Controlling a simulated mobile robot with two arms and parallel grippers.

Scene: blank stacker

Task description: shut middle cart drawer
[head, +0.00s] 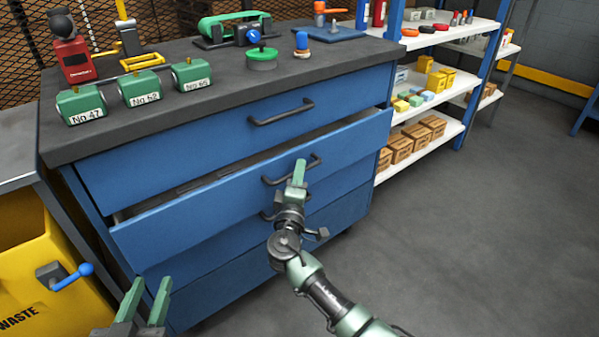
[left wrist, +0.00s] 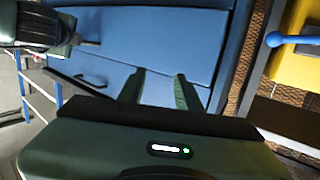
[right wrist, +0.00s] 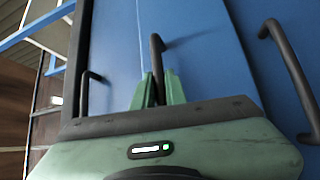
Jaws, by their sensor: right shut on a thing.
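The blue cart (head: 335,205) has a stack of drawers with dark bar handles. The middle drawer (head: 200,219) stands a little way out, with a dark gap along its top edge. My right gripper (head: 299,172) is at this drawer's front, shut on its handle (head: 275,181). In the right wrist view the handle (right wrist: 157,52) runs between the fingertips (right wrist: 158,85). My left gripper (head: 147,292) is open and empty, low at the left in front of the cart. Its parted fingers also show in the left wrist view (left wrist: 160,88), facing the blue drawer fronts.
The top drawer (head: 230,125) is shut. Green numbered blocks (head: 140,88) and tools sit on the dark cart top (head: 215,85). A yellow waste bin (head: 30,260) with a blue-knobbed lever stands left, near my left gripper. Shelves (head: 445,85) stand right. Floor at right is clear.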

